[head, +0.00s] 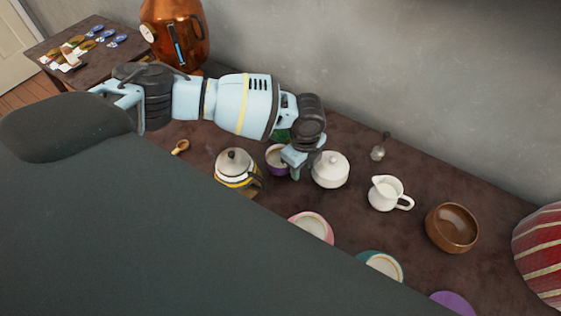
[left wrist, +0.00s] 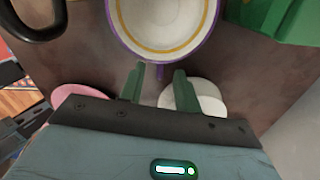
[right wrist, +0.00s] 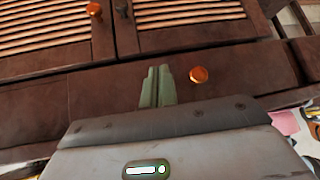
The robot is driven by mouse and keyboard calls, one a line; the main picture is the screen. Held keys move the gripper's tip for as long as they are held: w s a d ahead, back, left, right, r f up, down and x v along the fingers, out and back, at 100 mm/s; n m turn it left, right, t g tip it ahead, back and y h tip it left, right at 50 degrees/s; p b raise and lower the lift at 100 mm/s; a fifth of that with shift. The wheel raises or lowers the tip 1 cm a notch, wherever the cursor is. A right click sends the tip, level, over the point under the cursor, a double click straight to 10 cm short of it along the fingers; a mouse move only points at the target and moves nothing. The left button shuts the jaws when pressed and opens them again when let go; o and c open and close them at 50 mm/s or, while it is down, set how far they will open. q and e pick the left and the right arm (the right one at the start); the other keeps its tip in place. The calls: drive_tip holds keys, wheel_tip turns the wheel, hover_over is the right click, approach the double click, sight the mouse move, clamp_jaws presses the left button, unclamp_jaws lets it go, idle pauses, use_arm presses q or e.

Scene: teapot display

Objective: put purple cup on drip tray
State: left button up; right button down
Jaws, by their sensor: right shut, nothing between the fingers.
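The purple cup (head: 276,170), white inside with a gold ring, stands on the dark table between the striped teapot (head: 236,170) and the white sugar bowl (head: 330,171). In the left wrist view the purple cup (left wrist: 165,25) is at the top, its small purple handle pointing toward my fingers. My left gripper (left wrist: 160,71) is open, with its fingertips apart on either side of the handle's end; contact cannot be told. My right gripper (right wrist: 158,72) is shut and empty in front of a cabinet. I cannot make out a drip tray for sure.
A copper samovar (head: 176,32) stands at the back left. A green object (head: 281,134) is behind the cup. A white pitcher (head: 385,193), wooden bowl (head: 452,228) and pink (head: 312,228), teal (head: 382,266) and purple (head: 453,302) saucers lie to the right and front.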

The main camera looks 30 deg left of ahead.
use_arm(q)
drive_tip(key=shift+f, duration=0.45)
clamp_jaws()
use_arm(e)
drive_tip(key=shift+a, duration=0.1)
use_arm(q)
drive_tip(key=shift+r, duration=0.1)
wheel_tip(320, 180, up, 9)
drive_tip(key=shift+f+p, duration=0.2)
drive_tip(key=shift+p, duration=0.15)
drive_tip(key=shift+r, duration=0.65)
use_arm(e)
drive_tip(key=shift+w+r, duration=0.3)
drive_tip(key=shift+r, duration=0.15)
